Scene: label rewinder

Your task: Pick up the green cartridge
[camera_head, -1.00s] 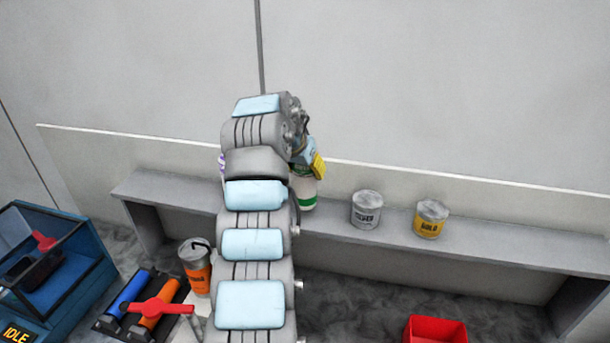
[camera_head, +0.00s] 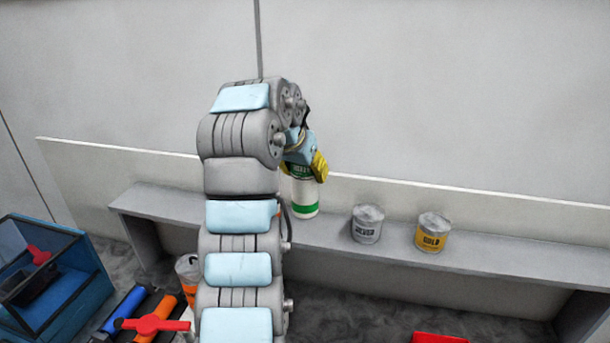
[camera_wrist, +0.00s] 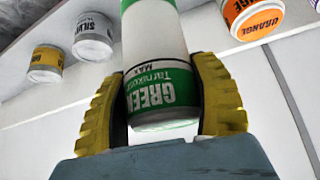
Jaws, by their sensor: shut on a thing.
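The green cartridge (camera_head: 305,195) is a white cylinder with green bands and a "GREEN" label. It is upright at the back shelf in the head view, right of my arm. My gripper (camera_head: 308,168) has yellow fingers around its upper part. In the wrist view my gripper (camera_wrist: 165,105) has one finger on each side of the cartridge (camera_wrist: 155,60), shut on its labelled end. I cannot tell whether its base touches the shelf or hangs just above it.
A silver can (camera_head: 367,224) and a gold can (camera_head: 432,232) stand on the shelf (camera_head: 500,255) to the right. The wrist view shows an orange-labelled can (camera_wrist: 253,15). A blue machine (camera_head: 50,275), rollers (camera_head: 125,308) and a red bin (camera_head: 438,338) are lower down.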

